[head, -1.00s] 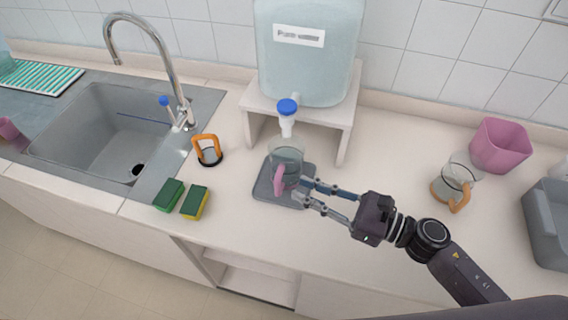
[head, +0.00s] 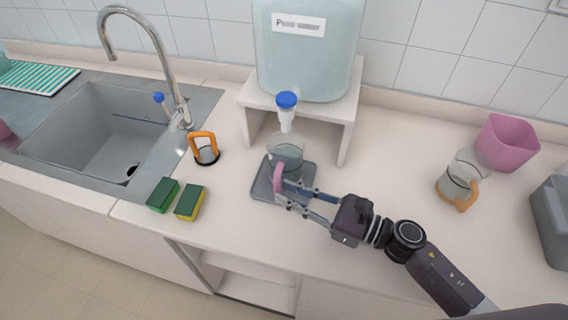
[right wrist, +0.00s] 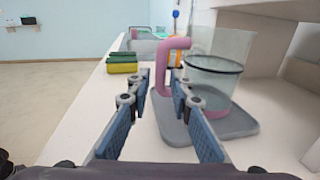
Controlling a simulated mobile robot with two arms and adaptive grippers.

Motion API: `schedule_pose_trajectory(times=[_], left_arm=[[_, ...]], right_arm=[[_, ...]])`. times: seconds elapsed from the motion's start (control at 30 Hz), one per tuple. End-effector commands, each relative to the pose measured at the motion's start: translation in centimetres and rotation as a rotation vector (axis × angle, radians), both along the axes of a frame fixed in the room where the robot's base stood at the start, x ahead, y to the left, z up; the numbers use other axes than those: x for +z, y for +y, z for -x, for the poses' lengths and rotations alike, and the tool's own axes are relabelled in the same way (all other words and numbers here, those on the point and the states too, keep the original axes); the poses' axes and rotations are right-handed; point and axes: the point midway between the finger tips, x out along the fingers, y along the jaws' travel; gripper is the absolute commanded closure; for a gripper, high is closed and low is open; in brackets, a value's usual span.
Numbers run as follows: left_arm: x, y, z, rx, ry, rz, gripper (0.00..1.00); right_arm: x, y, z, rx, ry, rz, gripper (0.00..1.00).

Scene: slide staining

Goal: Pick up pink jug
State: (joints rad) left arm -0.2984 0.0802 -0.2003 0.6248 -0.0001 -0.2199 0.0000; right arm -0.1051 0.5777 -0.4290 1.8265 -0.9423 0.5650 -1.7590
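The pink jug (head: 287,155) is a clear beaker-like vessel with a pink handle, upright on a grey tray (head: 262,192) under the blue-capped tap of the water tank. It also shows in the right wrist view (right wrist: 212,78), its pink handle turned towards my gripper. My right gripper (head: 281,193) is at the handle, coming from the right front. In the right wrist view its two fingers (right wrist: 163,86) are apart, with the handle just ahead and roughly between the tips. I cannot tell whether either finger touches it. My left gripper is not in view.
The water tank (head: 310,60) stands on a white stand (head: 345,125) behind the jug. An orange-handled jug (head: 204,150) and two sponges (head: 176,198) are left, by the sink (head: 100,125). Another orange-handled jug (head: 458,185), a pink bin (head: 508,143) and a grey container (head: 553,215) are right.

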Motion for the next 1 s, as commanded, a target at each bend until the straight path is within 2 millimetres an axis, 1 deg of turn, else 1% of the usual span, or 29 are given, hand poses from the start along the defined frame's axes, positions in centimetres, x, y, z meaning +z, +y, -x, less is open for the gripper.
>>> schedule_pose_trajectory(times=[0.03, 0.1, 0.2, 0.3, 0.53, 0.57, 0.7, 0.73, 1.0], left_arm=[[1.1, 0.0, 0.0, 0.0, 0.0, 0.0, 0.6], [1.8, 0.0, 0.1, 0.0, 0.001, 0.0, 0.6], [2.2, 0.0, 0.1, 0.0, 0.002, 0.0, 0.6], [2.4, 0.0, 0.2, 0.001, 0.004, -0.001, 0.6], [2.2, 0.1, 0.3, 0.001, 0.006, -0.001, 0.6], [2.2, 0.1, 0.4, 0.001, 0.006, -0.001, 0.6], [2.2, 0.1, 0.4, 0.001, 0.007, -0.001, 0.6], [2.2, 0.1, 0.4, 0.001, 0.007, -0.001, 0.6], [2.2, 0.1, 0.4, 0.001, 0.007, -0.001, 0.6]], right_arm=[[0.9, 0.6, -0.5, 0.0, -0.001, -0.003, 0.8], [1.0, 1.4, -1.0, 0.0, -0.001, -0.003, 0.8], [0.8, 2.6, -1.7, 0.0, 0.0, -0.004, 0.8], [0.6, 3.1, -2.0, 0.001, 0.0, -0.001, 0.8], [0.4, 3.2, -2.0, 0.001, 0.0, 0.0, 0.8], [0.4, 3.2, -2.0, 0.001, 0.0, 0.0, 0.82], [0.4, 3.2, -2.0, 0.001, 0.0, 0.0, 0.98], [0.4, 3.2, -2.0, 0.001, 0.0, 0.0, 1.0], [0.4, 3.2, -2.0, 0.001, 0.0, 0.0, 1.0]])
